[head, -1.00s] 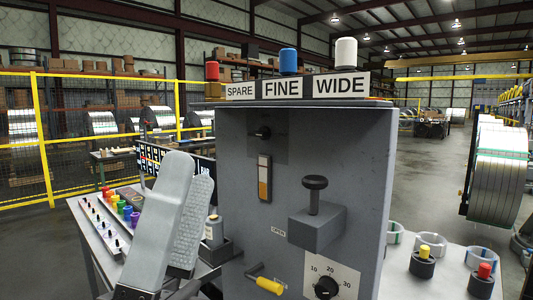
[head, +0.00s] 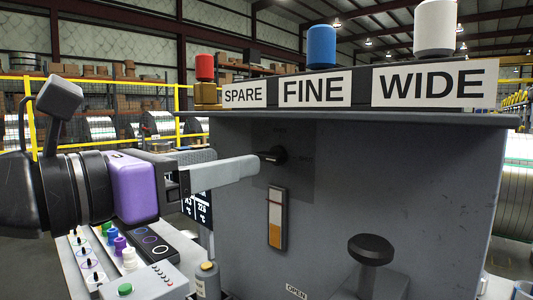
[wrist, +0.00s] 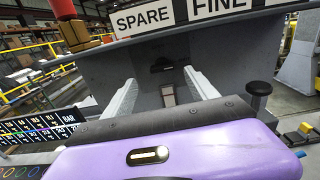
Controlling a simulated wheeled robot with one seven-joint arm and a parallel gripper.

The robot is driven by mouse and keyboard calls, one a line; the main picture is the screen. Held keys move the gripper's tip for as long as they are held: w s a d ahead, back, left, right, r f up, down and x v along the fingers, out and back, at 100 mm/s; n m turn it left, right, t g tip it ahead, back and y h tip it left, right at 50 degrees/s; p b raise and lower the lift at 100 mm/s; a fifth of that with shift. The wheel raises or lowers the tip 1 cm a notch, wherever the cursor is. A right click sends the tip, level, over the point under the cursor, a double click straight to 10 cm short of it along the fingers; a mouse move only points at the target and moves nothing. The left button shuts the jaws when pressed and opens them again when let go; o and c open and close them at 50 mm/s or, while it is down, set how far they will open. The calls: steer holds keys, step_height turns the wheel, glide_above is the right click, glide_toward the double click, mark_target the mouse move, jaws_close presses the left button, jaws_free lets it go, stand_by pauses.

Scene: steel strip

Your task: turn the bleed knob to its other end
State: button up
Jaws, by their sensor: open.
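The small black knob (head: 273,155) that I take for the bleed knob sits on a dark plate on the front of the grey cabinet. Its small labels are too blurred to read. It also shows as a dark shape in the wrist view (wrist: 163,65). My gripper (head: 238,160) has a purple body and two pale fingers. It is open and empty, level with the knob, coming from the left in the head view. In the wrist view my gripper (wrist: 160,78) has its fingers spread to either side of the knob, which appears beyond the tips; contact cannot be seen.
A gauge (head: 277,218) is mounted below the knob. A black-topped lever (head: 371,250) juts out at lower right. The cabinet's top ledge (head: 350,118) overhangs, carrying signs and red, blue and white lamps. A bench (head: 80,270) with small parts stands at left.

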mark_target(264, 156)
steer(key=p+x, duration=0.2)
steer(key=x, duration=0.6)
steer(key=shift+s+d+f, duration=0.1)
steer(key=shift+s, duration=0.05)
steer(key=shift+c, duration=0.5)
steer(key=c, duration=1.3)
steer(key=shift+o, duration=0.2)
